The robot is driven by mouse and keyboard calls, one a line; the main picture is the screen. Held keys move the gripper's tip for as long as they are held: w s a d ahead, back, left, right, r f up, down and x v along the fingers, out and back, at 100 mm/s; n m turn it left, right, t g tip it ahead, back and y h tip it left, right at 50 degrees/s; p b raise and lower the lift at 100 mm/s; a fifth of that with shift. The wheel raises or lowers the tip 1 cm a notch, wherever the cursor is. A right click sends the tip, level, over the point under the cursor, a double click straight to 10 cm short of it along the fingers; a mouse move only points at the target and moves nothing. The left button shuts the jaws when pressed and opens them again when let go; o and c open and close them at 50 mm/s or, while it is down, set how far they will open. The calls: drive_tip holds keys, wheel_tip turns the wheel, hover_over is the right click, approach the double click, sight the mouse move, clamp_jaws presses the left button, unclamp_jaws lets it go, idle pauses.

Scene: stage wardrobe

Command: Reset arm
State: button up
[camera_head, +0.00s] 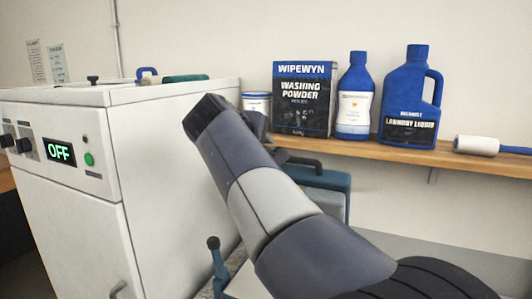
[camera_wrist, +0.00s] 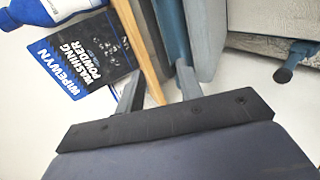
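My arm (camera_head: 275,200) reaches up and to the left across the middle of the head view, in front of the shelf and beside the white machine. My gripper (camera_wrist: 157,72) shows in the wrist view with its two grey fingers apart. Nothing is held between them; the shelf's edge and a teal surface lie beyond. In the head view the fingers are mostly hidden behind the wrist.
A white machine (camera_head: 170,150) with an "OFF" display stands left. A wooden shelf (camera_head: 400,152) holds a washing powder box (camera_head: 302,100), a blue bottle (camera_head: 354,100), a laundry liquid jug (camera_head: 408,100), a white tub (camera_head: 257,101) and a lint roller (camera_head: 478,145). A teal-edged object (camera_head: 325,179) sits below the shelf.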

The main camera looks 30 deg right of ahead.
drive_tip(key=x, duration=0.3)
drive_tip(key=p+x, duration=0.1)
drive_tip(key=x, duration=0.3)
drive_tip(key=p+x, duration=0.1)
drive_tip(key=x, duration=0.2)
drive_tip(key=shift+w+f, duration=0.15)
drive_tip(key=shift+f, duration=0.35)
drive_tip(key=shift+s+a, duration=0.15)
drive_tip(key=shift+s, duration=0.05)
drive_tip(key=shift+f, duration=0.1)
